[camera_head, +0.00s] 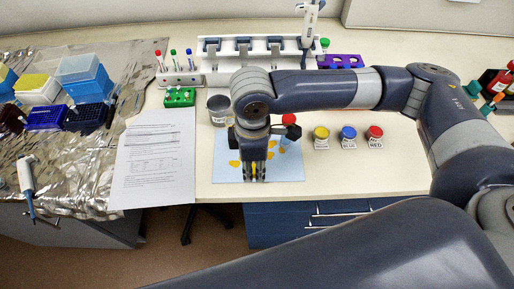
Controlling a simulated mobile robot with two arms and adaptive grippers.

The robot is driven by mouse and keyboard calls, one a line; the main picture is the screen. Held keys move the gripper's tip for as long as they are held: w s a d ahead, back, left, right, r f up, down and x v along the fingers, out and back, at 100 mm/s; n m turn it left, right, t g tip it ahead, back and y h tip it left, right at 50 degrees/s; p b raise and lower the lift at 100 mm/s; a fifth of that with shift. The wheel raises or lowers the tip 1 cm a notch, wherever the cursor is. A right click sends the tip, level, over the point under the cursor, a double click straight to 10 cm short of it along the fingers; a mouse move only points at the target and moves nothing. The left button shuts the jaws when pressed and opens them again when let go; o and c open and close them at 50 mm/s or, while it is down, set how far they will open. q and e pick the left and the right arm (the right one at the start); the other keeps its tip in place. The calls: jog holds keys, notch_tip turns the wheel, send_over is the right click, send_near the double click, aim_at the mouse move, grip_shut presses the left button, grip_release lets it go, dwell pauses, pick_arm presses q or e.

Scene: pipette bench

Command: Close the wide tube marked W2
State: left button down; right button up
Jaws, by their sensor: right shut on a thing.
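My right gripper (255,172) points down over a light blue mat (296,174) with yellow patches, near the front of the bench. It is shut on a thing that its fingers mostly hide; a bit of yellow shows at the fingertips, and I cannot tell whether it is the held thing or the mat. No W2 mark can be read in this view. A green-capped tube (324,43) stands at the back by a purple rack (345,62). A red-topped dark thing (288,120) shows beside my right wrist; I cannot tell what it is. My left gripper is not in view.
Yellow (321,132), blue (348,132) and red (375,132) lidded jars stand right of the mat. A grey cup (218,108) is close left of my wrist. A white rack (245,50), a small tube rack (180,78) and a green rack (180,97) stand behind. Paper (153,165) lies left.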

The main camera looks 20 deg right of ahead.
jog(key=s+a+b, duration=0.1)
jog(key=s+a, duration=0.2)
jog(key=s, duration=0.4)
jog(key=shift+s+a+r, duration=0.15)
jog(key=shift+a+r, duration=0.05)
jog(key=shift+r, duration=0.15)
jog(key=w+d+r+m, duration=0.2)
jog(key=w+d+m, duration=0.1)
jog(key=d+m, duration=0.3)
jog(key=w+d+r+m, duration=0.2)
jog(key=d+m, duration=0.4)
jog(key=m, duration=0.3)
jog(key=shift+w+d+r, duration=0.25)
jog(key=shift+w+r, duration=0.15)
jog(key=shift+w, duration=0.3)
